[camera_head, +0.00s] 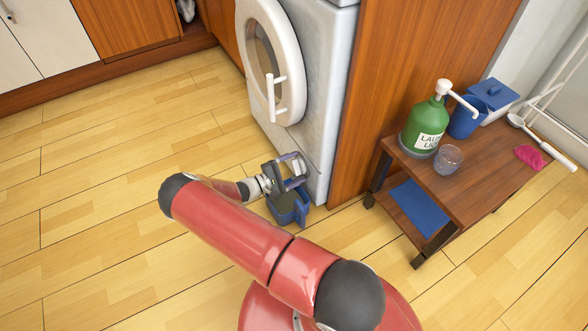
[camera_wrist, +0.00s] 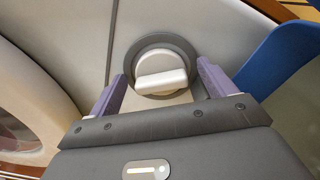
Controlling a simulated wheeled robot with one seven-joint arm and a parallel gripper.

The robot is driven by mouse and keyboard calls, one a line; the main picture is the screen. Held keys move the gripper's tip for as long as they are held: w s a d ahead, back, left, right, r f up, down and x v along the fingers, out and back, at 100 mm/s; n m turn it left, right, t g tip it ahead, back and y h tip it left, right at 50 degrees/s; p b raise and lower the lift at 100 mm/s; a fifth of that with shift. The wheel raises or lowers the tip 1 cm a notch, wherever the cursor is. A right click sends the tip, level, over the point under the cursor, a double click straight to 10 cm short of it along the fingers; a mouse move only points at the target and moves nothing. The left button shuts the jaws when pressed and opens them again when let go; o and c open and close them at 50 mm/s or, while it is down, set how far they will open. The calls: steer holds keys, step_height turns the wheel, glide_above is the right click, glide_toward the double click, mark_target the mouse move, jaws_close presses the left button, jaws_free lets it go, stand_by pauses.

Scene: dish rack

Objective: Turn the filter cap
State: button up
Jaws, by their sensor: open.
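The filter cap (camera_wrist: 161,70) is a white round knob with a raised grip bar, set in a grey ring on the washing machine's lower front in the wrist view. My gripper (camera_wrist: 161,88) is open, with one purple finger to the left of the cap and one to the right. The fingers look apart from the cap, and how deep they reach is hard to tell.
A wooden side table (camera_head: 480,165) with a green bottle (camera_head: 424,128) stands right. Floor at left is clear.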

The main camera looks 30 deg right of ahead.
steer(key=shift+a, duration=0.15)
steer(key=shift+a, duration=0.8)
steer(key=shift+a+b, duration=0.1)
steer(key=shift+b, duration=0.2)
steer(key=shift+s+a+b, duration=0.15)
steer(key=shift+a+b, duration=0.65)
steer(key=shift+a, duration=2.1)
